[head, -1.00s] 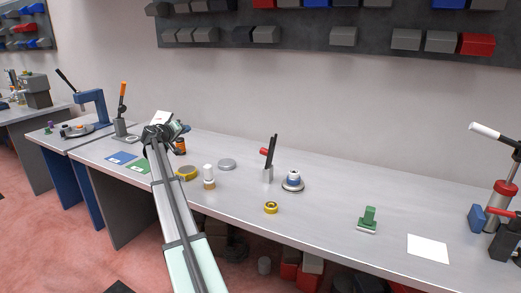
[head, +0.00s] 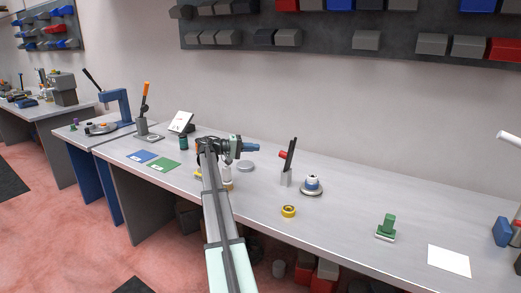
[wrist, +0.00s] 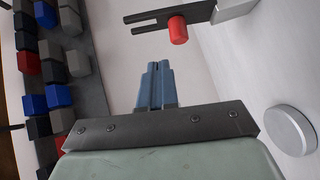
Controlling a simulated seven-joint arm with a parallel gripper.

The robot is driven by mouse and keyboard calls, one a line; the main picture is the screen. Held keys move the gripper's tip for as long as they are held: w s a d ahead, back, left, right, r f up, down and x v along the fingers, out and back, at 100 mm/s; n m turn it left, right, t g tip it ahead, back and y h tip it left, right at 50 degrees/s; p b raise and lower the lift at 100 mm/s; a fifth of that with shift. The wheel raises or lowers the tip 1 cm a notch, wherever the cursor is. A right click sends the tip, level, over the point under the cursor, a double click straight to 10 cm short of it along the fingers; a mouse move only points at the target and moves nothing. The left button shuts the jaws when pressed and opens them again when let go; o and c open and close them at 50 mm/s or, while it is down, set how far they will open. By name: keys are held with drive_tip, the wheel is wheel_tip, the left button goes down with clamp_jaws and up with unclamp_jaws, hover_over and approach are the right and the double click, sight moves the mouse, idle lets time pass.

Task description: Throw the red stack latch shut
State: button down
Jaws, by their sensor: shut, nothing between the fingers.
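The latch is a grey post (head: 286,178) with a dark, nearly upright forked bar (head: 292,152) and a red knob (head: 283,155) on its left side. It stands near the middle of the bench. In the wrist view the red knob (wrist: 178,30) and the dark prongs (wrist: 158,23) show at the top, beyond my fingertips. My gripper (head: 257,147) is above the bench, left of the latch, with its blue fingers pointing toward it. In the wrist view the fingers (wrist: 155,68) are together, with nothing between them and a gap to the knob.
A round grey disc (head: 245,166) lies under my gripper; it also shows in the wrist view (wrist: 291,129). A flanged round part (head: 312,185) stands just right of the latch, and a yellow ring (head: 288,211) lies in front. A green stamp-like block (head: 386,228) is farther right.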

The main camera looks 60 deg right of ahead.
drive_tip(key=s+a+x, duration=0.2)
drive_tip(key=x, duration=0.9)
drive_tip(key=shift+f, duration=0.25)
drive_tip(key=shift+s+d, duration=0.1)
drive_tip(key=shift+d, duration=0.1)
drive_tip(key=s+f+m+t+y, duration=0.2)
drive_tip(key=s+f+m+t, duration=0.4)
drive_tip(key=s+t, duration=0.4)
drive_tip(key=shift+s+m+t+y, duration=0.4)
drive_tip(key=shift+s+m, duration=0.1)
drive_tip(key=shift+m, duration=0.1)
